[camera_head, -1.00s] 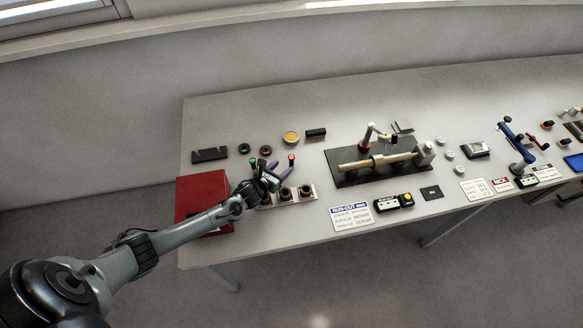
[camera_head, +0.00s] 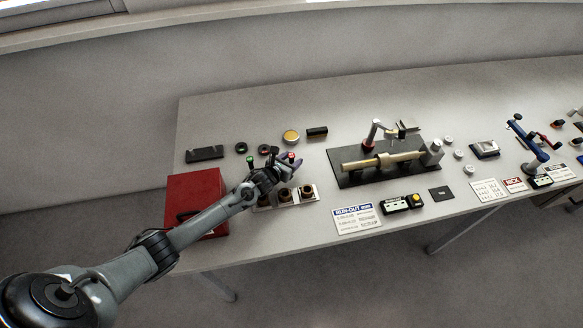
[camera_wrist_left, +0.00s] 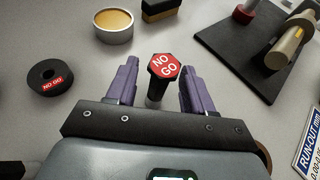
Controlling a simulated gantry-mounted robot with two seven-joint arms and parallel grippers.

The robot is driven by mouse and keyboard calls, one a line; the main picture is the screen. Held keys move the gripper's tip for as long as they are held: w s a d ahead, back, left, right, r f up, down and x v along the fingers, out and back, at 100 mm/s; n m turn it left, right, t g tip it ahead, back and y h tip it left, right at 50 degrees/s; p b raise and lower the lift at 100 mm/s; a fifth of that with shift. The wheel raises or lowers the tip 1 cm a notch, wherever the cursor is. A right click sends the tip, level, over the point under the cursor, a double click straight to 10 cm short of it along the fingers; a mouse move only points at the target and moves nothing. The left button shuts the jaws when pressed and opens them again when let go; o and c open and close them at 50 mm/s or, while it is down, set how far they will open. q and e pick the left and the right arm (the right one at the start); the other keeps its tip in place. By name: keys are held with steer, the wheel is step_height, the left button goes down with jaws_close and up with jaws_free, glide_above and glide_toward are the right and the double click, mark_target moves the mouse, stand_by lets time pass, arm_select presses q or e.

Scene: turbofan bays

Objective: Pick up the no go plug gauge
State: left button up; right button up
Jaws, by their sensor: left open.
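In the head view, the gauge's red top (camera_head: 291,156) shows beside my left gripper (camera_head: 283,164). My right gripper is not in view.
A black NO GO ring (camera_wrist_left: 50,78) lies left of the gripper. A yellow-topped round tin (camera_wrist_left: 114,24) and a dark block (camera_head: 317,132) lie behind. A green-topped plug (camera_head: 250,162), a red box (camera_head: 190,186) and a black fixture plate (camera_head: 345,178) are nearby.

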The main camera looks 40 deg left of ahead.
arm_select(q)
steer(key=shift+w, duration=0.15)
steer(key=c, duration=1)
jaws_close()
steer(key=shift+r, duration=0.2)
